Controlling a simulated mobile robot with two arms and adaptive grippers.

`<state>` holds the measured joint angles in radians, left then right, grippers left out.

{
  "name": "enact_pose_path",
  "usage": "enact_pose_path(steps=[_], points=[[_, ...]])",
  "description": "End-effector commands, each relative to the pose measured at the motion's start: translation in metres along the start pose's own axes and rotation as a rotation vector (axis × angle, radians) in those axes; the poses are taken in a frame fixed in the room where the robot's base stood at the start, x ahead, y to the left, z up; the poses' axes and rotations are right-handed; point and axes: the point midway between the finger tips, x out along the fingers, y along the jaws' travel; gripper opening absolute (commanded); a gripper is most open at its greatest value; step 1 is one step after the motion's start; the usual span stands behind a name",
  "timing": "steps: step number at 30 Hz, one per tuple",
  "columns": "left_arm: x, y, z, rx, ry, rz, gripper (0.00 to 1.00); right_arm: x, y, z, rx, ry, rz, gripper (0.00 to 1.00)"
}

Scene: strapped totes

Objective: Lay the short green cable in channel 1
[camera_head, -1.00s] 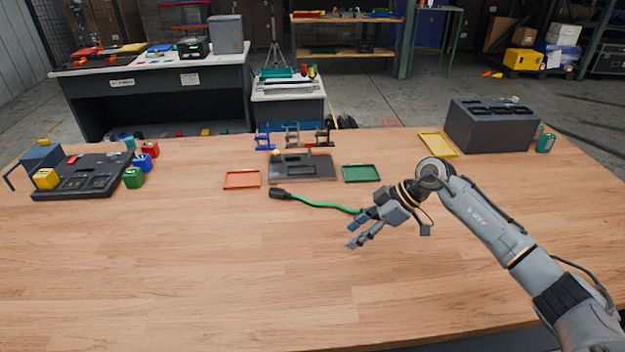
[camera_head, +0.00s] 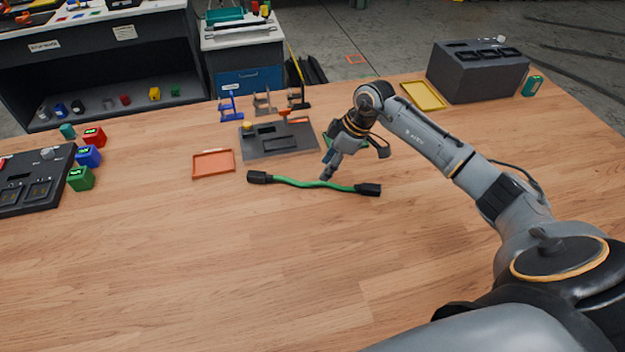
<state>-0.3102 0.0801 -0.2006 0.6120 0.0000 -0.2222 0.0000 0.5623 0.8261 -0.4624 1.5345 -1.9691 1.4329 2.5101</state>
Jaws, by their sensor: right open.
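The short green cable (camera_head: 310,183) lies on the table with a black plug at each end, slightly wavy. My right gripper (camera_head: 327,177) points down at the middle of the cable, open, with its fingertips at or just above it. I cannot tell whether they touch it. Beyond the cable, blue, grey and black upright holders (camera_head: 263,104) stand behind a dark board (camera_head: 255,145). I cannot tell which part is channel 1. My left gripper is not in view.
An orange tray (camera_head: 213,152) lies left of the board. A green tray is mostly hidden behind my right gripper. A yellow tray (camera_head: 423,95) and a dark slotted box (camera_head: 477,75) are at the back right. Coloured blocks (camera_head: 82,178) stand at the left. The front of the table is clear.

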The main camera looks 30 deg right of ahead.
Motion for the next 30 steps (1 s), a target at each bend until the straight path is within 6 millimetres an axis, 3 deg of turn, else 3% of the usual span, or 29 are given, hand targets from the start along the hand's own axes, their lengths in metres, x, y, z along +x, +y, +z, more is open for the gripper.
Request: enact_pose_path(steps=[9,16,24,26,30], points=[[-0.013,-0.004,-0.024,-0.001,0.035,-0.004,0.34,0.027,-0.004,-0.004,0.0,0.0,-0.004,0.45],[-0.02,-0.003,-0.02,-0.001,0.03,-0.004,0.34,0.059,-0.004,-0.005,0.0,0.0,0.0,0.45],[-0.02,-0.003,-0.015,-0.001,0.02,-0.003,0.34,0.064,-0.003,-0.004,-0.001,-0.001,0.001,0.45],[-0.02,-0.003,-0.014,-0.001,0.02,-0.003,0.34,0.064,-0.003,-0.004,-0.001,-0.001,0.001,0.37],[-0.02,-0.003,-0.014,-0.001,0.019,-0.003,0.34,0.064,-0.003,-0.005,-0.001,-0.001,0.001,0.08]])
